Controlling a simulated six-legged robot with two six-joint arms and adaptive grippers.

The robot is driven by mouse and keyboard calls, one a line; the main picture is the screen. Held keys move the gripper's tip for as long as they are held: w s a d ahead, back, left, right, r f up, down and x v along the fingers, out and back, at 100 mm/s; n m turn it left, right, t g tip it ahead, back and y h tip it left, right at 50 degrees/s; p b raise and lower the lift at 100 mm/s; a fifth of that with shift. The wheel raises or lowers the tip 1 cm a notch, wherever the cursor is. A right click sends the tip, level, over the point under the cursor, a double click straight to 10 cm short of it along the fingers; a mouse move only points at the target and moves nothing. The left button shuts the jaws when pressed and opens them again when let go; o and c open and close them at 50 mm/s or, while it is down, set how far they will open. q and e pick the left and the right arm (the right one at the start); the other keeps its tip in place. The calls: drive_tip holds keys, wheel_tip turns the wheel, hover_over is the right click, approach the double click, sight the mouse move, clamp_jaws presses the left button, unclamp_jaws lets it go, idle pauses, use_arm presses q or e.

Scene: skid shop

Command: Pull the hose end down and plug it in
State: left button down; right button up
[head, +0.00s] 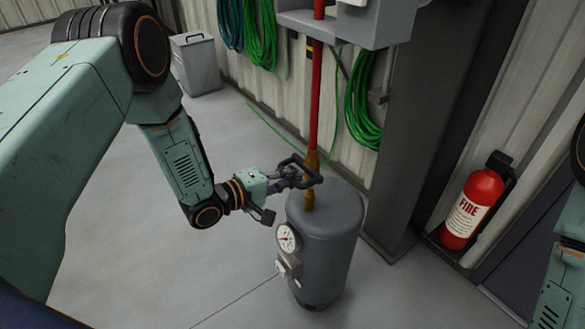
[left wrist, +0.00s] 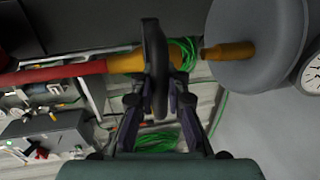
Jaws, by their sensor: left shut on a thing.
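The red hose (head: 316,95) hangs down from above and ends in a brass-coloured hose end (head: 312,162). A black handle (head: 296,160) sits around the hose end. My left gripper (head: 300,181) is shut on this handle, just above the grey tank (head: 325,240). A brass fitting (head: 309,201) stands up from the tank top. In the left wrist view, the hose end (left wrist: 125,63) points at the fitting (left wrist: 228,51), roughly in line, with a small gap between them. The black handle (left wrist: 155,60) hides part of the hose end. My right gripper is out of view.
A gauge (head: 287,237) is on the tank's front. A grey box (head: 350,20) is above, beside the hose. Green hose coils (head: 362,100) hang on the wall. A grey post (head: 405,130) and a fire extinguisher (head: 473,205) are to the right.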

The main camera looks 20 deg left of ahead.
use_arm(q)
drive_tip(key=f, duration=0.2)
drive_tip(key=f+b, duration=0.1)
drive_tip(key=f, duration=0.1)
drive_tip(key=f+b, duration=0.1)
drive_tip(key=shift+s+a+f, duration=0.1)
drive_tip(key=shift+s+f, duration=0.2)
drive_tip(key=shift+f, duration=0.1)
drive_tip(key=c, duration=1.4)
unclamp_jaws()
drive_tip(key=shift+r, duration=0.15)
drive_tip(key=shift+o, duration=0.2)
drive_tip(key=shift+w, duration=0.15)
drive_tip(key=v, duration=1.2)
